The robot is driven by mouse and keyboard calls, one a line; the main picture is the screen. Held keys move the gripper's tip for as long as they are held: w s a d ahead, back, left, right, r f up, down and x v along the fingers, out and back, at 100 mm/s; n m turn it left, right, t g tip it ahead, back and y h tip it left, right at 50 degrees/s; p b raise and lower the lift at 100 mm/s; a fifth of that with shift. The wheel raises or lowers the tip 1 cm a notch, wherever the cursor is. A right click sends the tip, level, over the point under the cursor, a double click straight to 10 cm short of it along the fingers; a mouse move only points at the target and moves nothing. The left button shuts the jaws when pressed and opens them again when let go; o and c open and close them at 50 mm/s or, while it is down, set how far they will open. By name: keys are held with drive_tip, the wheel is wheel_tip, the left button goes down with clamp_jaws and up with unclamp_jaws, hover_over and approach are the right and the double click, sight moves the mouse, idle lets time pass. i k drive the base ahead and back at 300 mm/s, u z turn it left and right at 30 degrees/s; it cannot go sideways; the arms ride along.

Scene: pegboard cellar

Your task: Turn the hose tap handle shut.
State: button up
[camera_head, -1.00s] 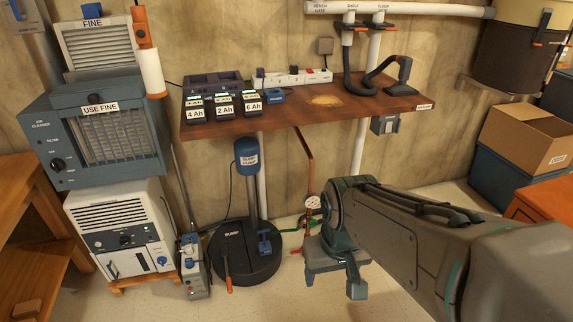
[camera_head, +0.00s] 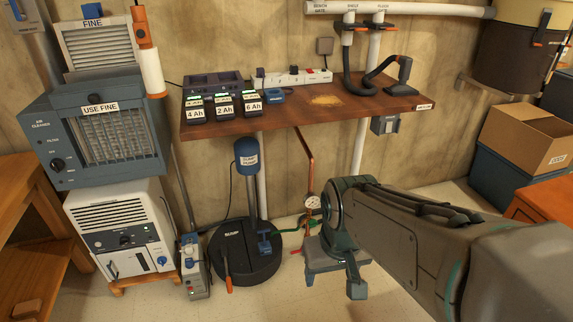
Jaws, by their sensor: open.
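A copper pipe (camera_head: 309,165) runs down the wall behind the bench to a round white-faced gauge (camera_head: 312,203). A small red piece (camera_head: 296,251), which looks like the hose tap handle, shows low down just left of my arm. A green hose (camera_head: 291,222) lies near it. The tap body is mostly hidden behind my arm, and I cannot tell the handle's angle. My gripper (camera_head: 333,281) is low over the floor, just right of and below the red piece. Its fingers are spread and nothing shows between them. I cannot tell whether it touches the handle.
A black sump lid (camera_head: 247,277) with a blue pump (camera_head: 246,157) stands left of my gripper. A wooden shelf (camera_head: 300,112) with battery packs hangs above. An air cleaner (camera_head: 100,130) stands at left, and a cardboard box (camera_head: 525,135) at right. Floor in front is clear.

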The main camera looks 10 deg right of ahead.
sight(313, 223)
drive_tip(key=z, duration=0.15)
drive_tip(key=i, duration=1.1)
drive_tip(key=u, duration=0.25)
